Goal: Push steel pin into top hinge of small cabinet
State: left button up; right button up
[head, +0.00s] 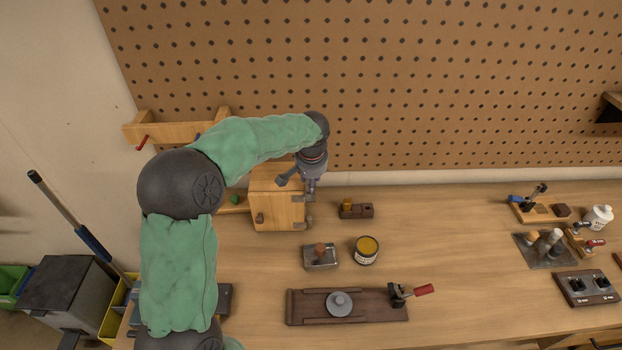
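The small wooden cabinet (275,212) stands on the bench against the pegboard wall. Its front shows a dark knob at the lower left and grey hinge parts on the right edge. The top hinge (300,198) is near the upper right corner, just below my gripper. My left gripper (298,184) points down over the cabinet's upper right corner. Its dark finger parts show, but the gap between the tips is too small to read. I cannot make out the steel pin. My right gripper is not in view.
A brown block with a yellow piece (356,209), a metal tray (320,257), a yellow-topped can (366,250) and a long dark fixture with a red-handled clamp (348,306) lie right of and in front of the cabinet. The bench's middle right is clear.

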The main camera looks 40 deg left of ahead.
pick_arm(q)
jog(key=shift+f+b, duration=0.45)
jog(key=shift+f, duration=0.25)
jog(key=o, duration=1.2)
jog(key=shift+r, duration=0.1)
jog(key=v, duration=1.2)
jog(key=shift+s+d, duration=0.1)
